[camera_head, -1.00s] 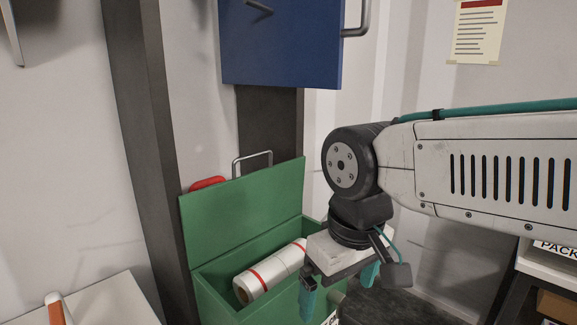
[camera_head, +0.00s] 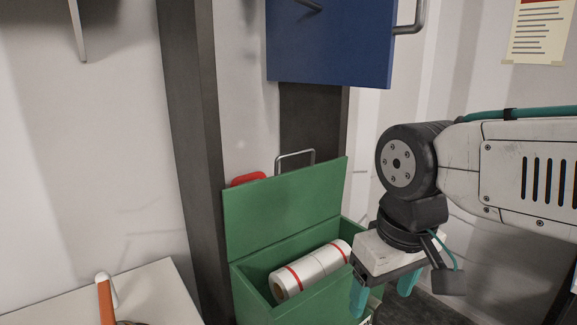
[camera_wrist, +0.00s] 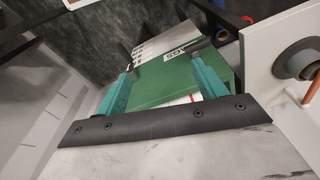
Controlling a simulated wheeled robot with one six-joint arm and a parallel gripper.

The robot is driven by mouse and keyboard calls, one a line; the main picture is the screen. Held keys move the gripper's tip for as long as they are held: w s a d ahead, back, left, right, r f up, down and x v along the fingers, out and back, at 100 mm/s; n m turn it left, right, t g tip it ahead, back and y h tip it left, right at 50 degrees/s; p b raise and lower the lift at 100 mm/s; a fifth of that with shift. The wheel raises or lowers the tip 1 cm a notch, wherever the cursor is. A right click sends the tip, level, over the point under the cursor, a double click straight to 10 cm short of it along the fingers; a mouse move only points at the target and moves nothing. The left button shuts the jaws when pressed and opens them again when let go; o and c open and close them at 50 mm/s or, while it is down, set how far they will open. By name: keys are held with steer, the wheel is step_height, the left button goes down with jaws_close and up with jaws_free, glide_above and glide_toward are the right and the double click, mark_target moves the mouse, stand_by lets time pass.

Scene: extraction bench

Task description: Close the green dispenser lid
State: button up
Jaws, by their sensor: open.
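The green dispenser (camera_head: 248,277) stands at the lower middle of the head view. Its green lid (camera_head: 285,205) is raised, tilted back, with a metal handle (camera_head: 296,155) showing at its top edge. A white roll with red bands (camera_head: 312,272) lies inside the open box. My gripper (camera_head: 382,295) is open and empty, pointing down at the right side of the dispenser. In the wrist view, my gripper's teal fingers (camera_wrist: 161,92) are spread apart, with the dispenser's green surface (camera_wrist: 165,85) beyond them. Whether they touch it I cannot tell.
A blue cabinet panel (camera_head: 330,40) hangs above the dispenser. A dark post (camera_head: 190,130) stands close at its left. A white table (camera_head: 150,295) with an orange-handled item (camera_head: 105,300) is at the lower left. Dark floor lies to the right.

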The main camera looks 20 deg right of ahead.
steer(key=shift+n, duration=0.4)
steer(key=w+r, duration=0.8)
steer(key=shift+w+a+r, duration=0.35)
steer(key=shift+w+r, duration=0.05)
jaws_close()
steer(key=w+a+r+n+t, duration=0.1)
steer(key=w+r, duration=0.6)
steer(key=w, duration=0.4)
steer(key=w+a+r+n, duration=0.1)
steer(key=w+a+r, duration=0.1)
steer(key=w+r, duration=0.8)
steer(key=s+x, duration=0.2)
steer(key=x, duration=0.9)
steer(key=shift+s+d+f+y, duration=0.3)
steer(key=shift+s+d+f, duration=0.05)
steer(key=shift+d, duration=0.1)
